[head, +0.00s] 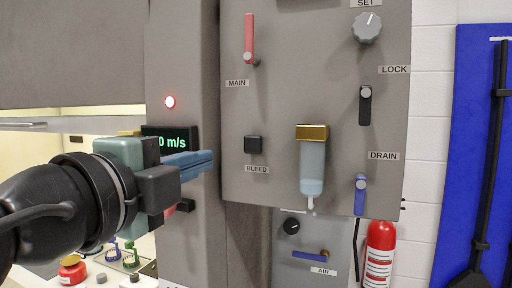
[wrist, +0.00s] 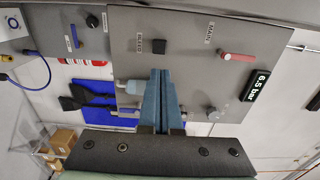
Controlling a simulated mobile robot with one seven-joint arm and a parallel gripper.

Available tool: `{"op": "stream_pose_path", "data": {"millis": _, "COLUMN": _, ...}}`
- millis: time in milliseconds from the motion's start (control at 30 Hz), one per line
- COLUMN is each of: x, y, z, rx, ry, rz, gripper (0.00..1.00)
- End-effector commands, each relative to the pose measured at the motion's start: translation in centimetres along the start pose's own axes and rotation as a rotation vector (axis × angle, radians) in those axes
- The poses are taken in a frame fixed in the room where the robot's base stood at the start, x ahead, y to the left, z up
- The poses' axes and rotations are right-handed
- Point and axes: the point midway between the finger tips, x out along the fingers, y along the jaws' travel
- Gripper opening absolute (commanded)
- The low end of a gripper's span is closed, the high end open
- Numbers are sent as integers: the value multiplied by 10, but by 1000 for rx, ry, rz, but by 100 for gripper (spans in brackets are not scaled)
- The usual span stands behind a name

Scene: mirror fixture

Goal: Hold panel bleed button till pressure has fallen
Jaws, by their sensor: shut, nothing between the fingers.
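The bleed button (head: 253,144) is a small black square on the grey panel (head: 285,90), just above its BLEED label. It also shows in the wrist view (wrist: 158,46), above my fingertips. My gripper (head: 212,160) has its blue fingers shut together with nothing between them. The fingertips are left of the button in the head view and appear apart from it; the exact gap is hard to tell. The pressure display (wrist: 257,86) in the wrist view reads 6.5 bar.
The panel carries a red MAIN lever (head: 249,38), a SET knob (head: 367,28), a black LOCK lever (head: 365,105), a filter bowl (head: 312,165) and a blue DRAIN lever (head: 360,195). A partly hidden m/s display (head: 172,141) is behind my gripper. A fire extinguisher (head: 379,255) stands lower right.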

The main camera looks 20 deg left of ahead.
Motion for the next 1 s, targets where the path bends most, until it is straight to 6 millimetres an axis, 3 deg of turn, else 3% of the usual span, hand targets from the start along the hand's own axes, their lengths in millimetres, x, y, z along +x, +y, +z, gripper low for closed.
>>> {"op": "stream_pose_path", "data": {"millis": 267, "x": 27, "y": 0, "z": -2, "rx": -3, "ry": 5, "rz": 3, "gripper": 0}}
{"op": "stream_pose_path", "data": {"millis": 700, "x": 116, "y": -3, "z": -1, "rx": -4, "ry": 3, "rz": 1, "gripper": 0}}
{"op": "stream_pose_path", "data": {"millis": 1000, "x": 140, "y": 0, "z": -1, "rx": -2, "ry": 0, "rz": 0, "gripper": 0}}
